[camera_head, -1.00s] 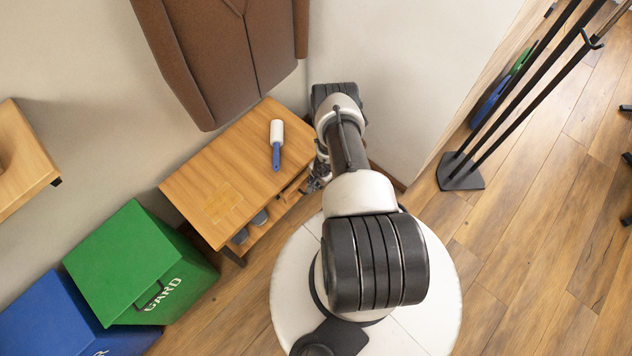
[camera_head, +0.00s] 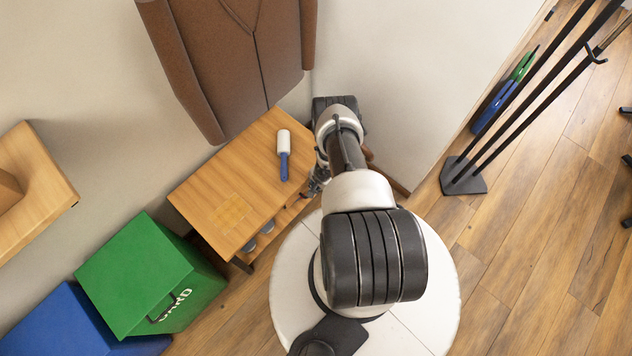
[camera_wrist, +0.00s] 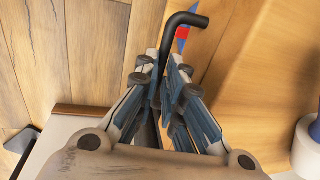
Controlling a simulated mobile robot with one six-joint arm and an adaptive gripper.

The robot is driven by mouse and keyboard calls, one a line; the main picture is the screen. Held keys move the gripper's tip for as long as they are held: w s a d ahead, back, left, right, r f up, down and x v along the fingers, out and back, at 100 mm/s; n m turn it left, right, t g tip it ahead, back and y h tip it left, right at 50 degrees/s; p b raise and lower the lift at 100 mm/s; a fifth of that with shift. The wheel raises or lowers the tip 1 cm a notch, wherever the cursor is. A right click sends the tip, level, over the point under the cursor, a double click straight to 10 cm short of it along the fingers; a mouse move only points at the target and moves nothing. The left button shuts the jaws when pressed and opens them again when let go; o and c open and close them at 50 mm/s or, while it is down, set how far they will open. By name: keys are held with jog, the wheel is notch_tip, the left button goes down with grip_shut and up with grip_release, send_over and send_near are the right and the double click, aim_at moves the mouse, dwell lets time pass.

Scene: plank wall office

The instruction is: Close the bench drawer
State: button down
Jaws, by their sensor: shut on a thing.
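The wooden bench (camera_head: 225,190) stands against the wall, left of my arm in the head view. Its drawer (camera_head: 292,208) is at the front right, under the top, and is partly hidden by my arm; how far out it stands is hard to tell. In the wrist view a black bent bar handle (camera_wrist: 186,19) runs down between the fingers of my gripper (camera_wrist: 168,78). The fingers are shut on it, beside the wooden front. In the head view my gripper (camera_head: 318,184) is small and partly hidden at the bench's right front.
A lint roller (camera_head: 284,153) with a blue handle lies on the bench top. A brown jacket (camera_head: 235,65) hangs above. Green (camera_head: 150,270) and blue (camera_head: 65,325) bins stand at left. A black stand (camera_head: 463,178) is at right. Floor is clear at lower right.

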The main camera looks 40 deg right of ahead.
jog(key=c, duration=1.7)
grip_release()
jog(key=shift+w, duration=0.3)
jog(key=shift+r, duration=0.15)
jog(key=r, duration=0.2)
jog(key=s+r, duration=0.1)
jog(key=r, duration=0.4)
jog(key=shift+s+r, duration=0.3)
jog(key=shift+s, duration=0.05)
jog(key=shift+s, duration=0.1)
